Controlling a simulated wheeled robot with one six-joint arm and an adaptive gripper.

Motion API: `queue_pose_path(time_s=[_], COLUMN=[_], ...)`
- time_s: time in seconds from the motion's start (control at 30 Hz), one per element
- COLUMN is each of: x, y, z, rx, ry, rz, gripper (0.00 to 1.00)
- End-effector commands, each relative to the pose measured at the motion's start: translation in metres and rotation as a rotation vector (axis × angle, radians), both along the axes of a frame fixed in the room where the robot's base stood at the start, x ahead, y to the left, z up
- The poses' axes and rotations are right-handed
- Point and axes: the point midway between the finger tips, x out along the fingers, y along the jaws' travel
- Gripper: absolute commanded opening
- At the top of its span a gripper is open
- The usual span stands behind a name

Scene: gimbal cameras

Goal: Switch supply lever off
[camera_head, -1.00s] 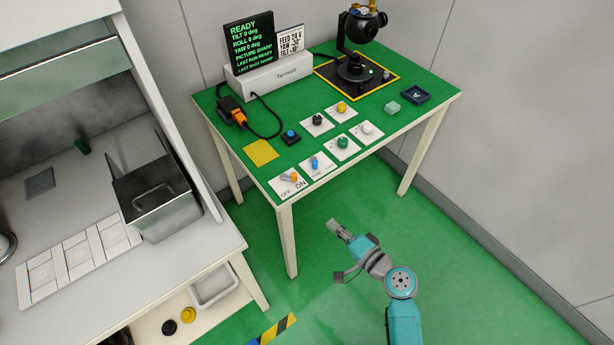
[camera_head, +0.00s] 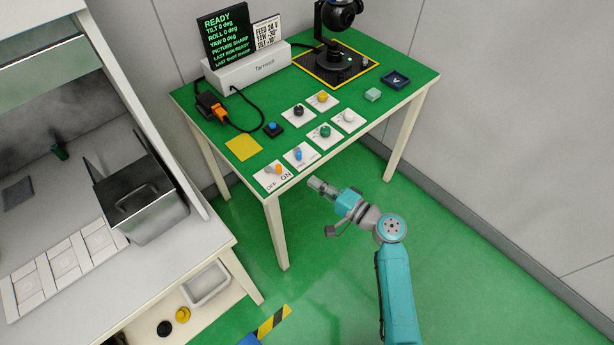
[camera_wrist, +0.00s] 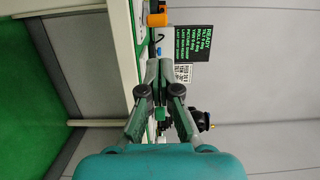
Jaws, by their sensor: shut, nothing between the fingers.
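The supply lever (camera_head: 277,169) has an orange handle and a grey pivot. It sits on a white plate (camera_head: 266,183) marked OFF at left and ON at right, at the table's front left corner; the handle lies toward the right, ON side. My gripper (camera_head: 314,183) is shut and empty, just off the table's front edge, right of the lever and apart from it. A blue-handled lever (camera_head: 298,154) stands on the neighbouring plate.
Several knob plates, including a green knob (camera_head: 325,131) and white knob (camera_head: 348,116), stand close behind. A blue button (camera_head: 273,129), a yellow pad (camera_head: 243,148) and a display (camera_head: 226,37) are on the green table. Open floor lies in front.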

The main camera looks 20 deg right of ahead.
Motion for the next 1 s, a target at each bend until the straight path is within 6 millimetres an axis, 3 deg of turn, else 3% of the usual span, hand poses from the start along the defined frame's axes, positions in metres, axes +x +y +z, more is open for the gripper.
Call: queue_pose_path(time_s=[0.5,1.0], x=[0.062,0.071], y=[0.048,0.054], z=[0.0,0.0], rx=[-0.001,-0.001], ry=[-0.001,-0.001], rz=[0.002,0.0], gripper=[0.0,0.0])
